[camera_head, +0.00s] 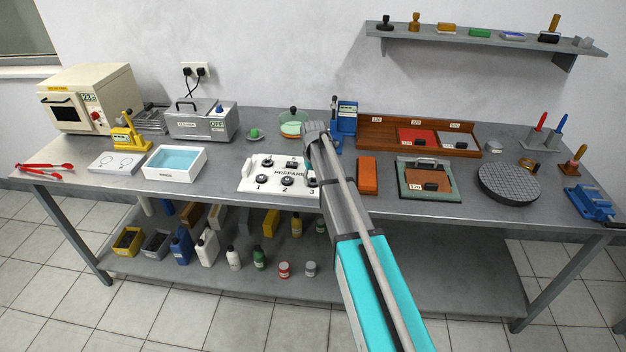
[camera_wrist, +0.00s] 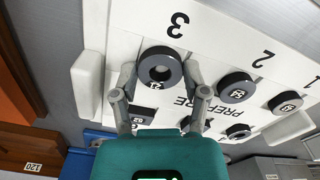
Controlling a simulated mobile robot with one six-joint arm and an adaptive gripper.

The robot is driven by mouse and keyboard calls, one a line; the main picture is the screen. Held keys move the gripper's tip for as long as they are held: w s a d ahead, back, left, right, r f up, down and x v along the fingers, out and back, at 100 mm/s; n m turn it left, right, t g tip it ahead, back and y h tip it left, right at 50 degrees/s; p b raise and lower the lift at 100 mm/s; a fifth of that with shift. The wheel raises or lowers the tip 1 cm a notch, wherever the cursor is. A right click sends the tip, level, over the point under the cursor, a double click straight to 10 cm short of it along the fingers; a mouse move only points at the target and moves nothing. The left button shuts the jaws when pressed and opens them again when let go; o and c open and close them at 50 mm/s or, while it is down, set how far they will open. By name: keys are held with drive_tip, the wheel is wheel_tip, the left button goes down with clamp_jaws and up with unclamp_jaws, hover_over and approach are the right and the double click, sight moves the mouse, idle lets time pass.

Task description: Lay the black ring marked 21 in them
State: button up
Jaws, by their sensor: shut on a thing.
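The black ring marked 21 (camera_wrist: 158,66) sits at the place numbered 3 on the white PREPARE tray (camera_wrist: 213,28), seen in the wrist view. My gripper (camera_wrist: 161,74) has one finger on each side of this ring and is shut on it. The ring seems to be still at the tray's surface. Two more dark rings (camera_wrist: 236,87) (camera_wrist: 286,102) sit by numbers 2 and 1.
Left of the tray are a white water bath (camera_head: 173,176) and a grey cleaner box (camera_head: 202,128). Right are an orange block (camera_head: 368,176), a framed green plate (camera_head: 408,190) and a round dark plate (camera_head: 509,197). A blue stand (camera_head: 347,117) is behind my arm.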

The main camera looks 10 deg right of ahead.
drive_tip(key=shift+f, duration=0.15)
drive_tip(key=o, duration=1.1)
drive_tip(key=shift+o, duration=0.2)
drive_tip(key=shift+c, duration=0.3)
drive_tip(key=c, duration=0.5)
drive_tip(key=shift+o, duration=0.2)
drive_tip(key=shift+r+p, duration=2.2)
drive_tip(key=shift+r, duration=0.1)
